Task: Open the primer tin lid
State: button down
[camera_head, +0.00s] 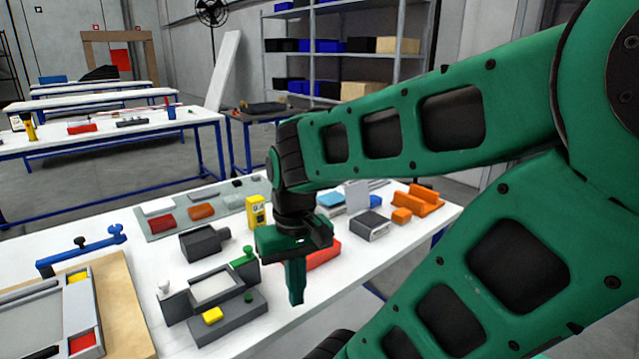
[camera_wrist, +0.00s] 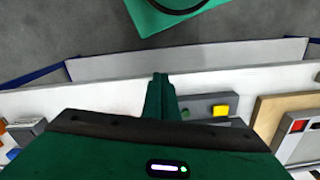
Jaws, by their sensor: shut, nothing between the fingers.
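A dark grey box (camera_head: 368,226) stands on the right part of the white bench, with a light grey panel (camera_head: 357,196) upright at its back. It looks like the primer tin with its lid standing open, but I cannot read a label. My gripper (camera_head: 296,298) is shut and empty, pointing down near the bench's front edge, left of and nearer than the box. In the wrist view my gripper (camera_wrist: 160,78) also shows with its fingers together and nothing between them. A grey box partly shows at the wrist view's left edge; I cannot tell whether it is the tin.
An orange holder (camera_head: 418,202) stands right of the box. A red block (camera_head: 324,254) lies partly behind my gripper. A grey fixture with a yellow block (camera_head: 212,315) stands left of my gripper. A wooden board (camera_head: 118,300) lies far left. Bare bench top shows between.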

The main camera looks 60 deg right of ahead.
aim_at(357, 198)
jog(key=u, duration=1.3)
jog(key=k, duration=1.25)
jog(key=z, duration=1.85)
jog(key=i, duration=1)
